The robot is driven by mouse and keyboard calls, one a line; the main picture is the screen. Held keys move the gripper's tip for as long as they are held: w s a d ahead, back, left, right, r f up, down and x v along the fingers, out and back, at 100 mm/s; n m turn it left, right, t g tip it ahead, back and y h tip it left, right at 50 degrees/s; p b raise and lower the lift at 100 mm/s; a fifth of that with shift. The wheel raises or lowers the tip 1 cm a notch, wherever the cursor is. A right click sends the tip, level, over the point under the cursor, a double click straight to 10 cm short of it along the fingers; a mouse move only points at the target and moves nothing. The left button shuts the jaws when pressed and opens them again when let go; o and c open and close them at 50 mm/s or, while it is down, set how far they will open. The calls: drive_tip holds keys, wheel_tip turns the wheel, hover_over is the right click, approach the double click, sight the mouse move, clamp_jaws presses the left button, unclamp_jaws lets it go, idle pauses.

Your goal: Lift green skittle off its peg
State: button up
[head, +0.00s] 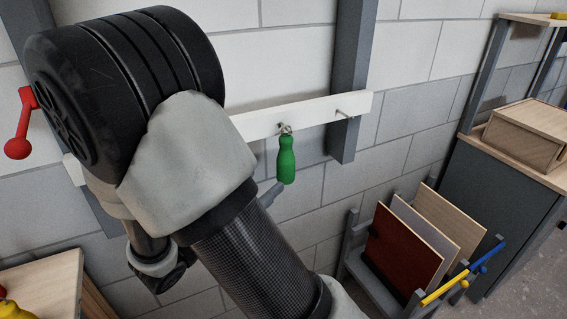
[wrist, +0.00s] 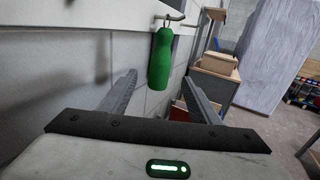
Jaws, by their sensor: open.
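The green skittle (head: 286,160) hangs by a ring from a metal peg (head: 284,127) on the white batten (head: 262,121) in the head view. In the wrist view the green skittle (wrist: 160,59) hangs upright from its peg (wrist: 172,18), beyond my fingers. My gripper (wrist: 166,92) is open, with one finger on each side of the skittle's line of sight and nothing between them. In the head view my arm hides most of the gripper; one grey fingertip shows just left of the skittle's lower end. I cannot tell whether it touches.
An empty peg (head: 345,115) is right of the skittle. A rack of boards (head: 405,241) stands below right, near a cabinet with a wooden box (head: 525,135). Grey posts stand against the block wall.

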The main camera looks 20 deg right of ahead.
sight(285, 159)
drive_tip(key=x, duration=1.4)
drive_tip(key=shift+c, duration=0.3)
drive_tip(key=c, duration=1.1)
drive_tip(key=shift+o, duration=1.4)
drive_tip(key=shift+c, duration=0.7)
drive_tip(key=shift+r, duration=0.2)
drive_tip(key=shift+r+p, duration=0.4)
drive_tip(key=shift+r, duration=0.05)
